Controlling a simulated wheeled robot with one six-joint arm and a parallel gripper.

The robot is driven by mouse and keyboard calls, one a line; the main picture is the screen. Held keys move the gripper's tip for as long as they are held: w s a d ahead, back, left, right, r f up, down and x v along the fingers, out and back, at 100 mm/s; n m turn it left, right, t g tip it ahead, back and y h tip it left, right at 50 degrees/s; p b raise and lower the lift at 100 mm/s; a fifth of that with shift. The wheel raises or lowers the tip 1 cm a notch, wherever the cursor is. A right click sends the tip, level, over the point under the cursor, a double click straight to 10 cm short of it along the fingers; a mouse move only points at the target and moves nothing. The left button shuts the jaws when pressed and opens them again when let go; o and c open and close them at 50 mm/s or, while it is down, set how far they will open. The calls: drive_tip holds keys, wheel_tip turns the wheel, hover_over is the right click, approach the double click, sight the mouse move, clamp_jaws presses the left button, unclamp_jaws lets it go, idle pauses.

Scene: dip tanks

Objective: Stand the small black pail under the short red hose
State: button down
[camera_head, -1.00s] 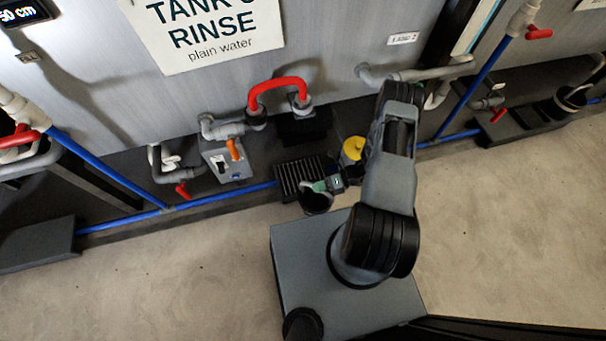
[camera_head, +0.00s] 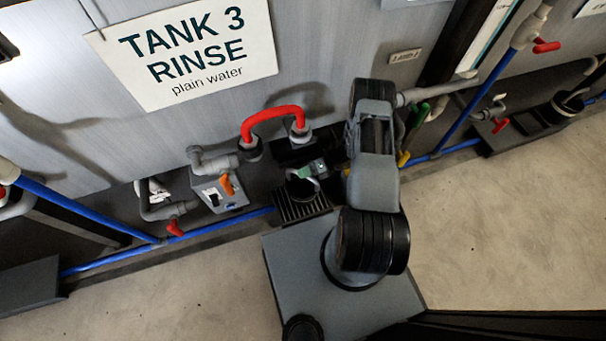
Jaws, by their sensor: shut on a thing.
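The short red hose (camera_head: 272,115) arches between two grey fittings on the tank front, below the tank sign. The small black pail (camera_head: 299,189) is below the right end of the hose, over the back part of a dark slatted grate (camera_head: 303,211). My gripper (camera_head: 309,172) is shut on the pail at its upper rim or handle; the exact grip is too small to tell. The pail looks about upright. Whether its base touches the grate is hard to tell against the dark background.
A grey box with an orange lever (camera_head: 228,185) stands left of the grate. Blue pipes (camera_head: 205,228) run along the low ledge. A red valve handle (camera_head: 174,228) is at left. Another black pail (camera_head: 570,103) stands far right. Open floor lies in front.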

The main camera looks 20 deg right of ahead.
wheel_tip(320, 180, down, 3)
drive_tip(key=shift+a+f+b, duration=0.1)
drive_tip(key=shift+f+b, duration=0.1)
drive_tip(key=shift+b, duration=0.9)
drive_tip(key=shift+f, duration=0.15)
drive_tip(key=c, duration=1)
unclamp_jaws()
drive_tip(key=p+v, duration=0.2)
drive_tip(key=v, duration=1)
drive_tip(key=shift+p, duration=0.35)
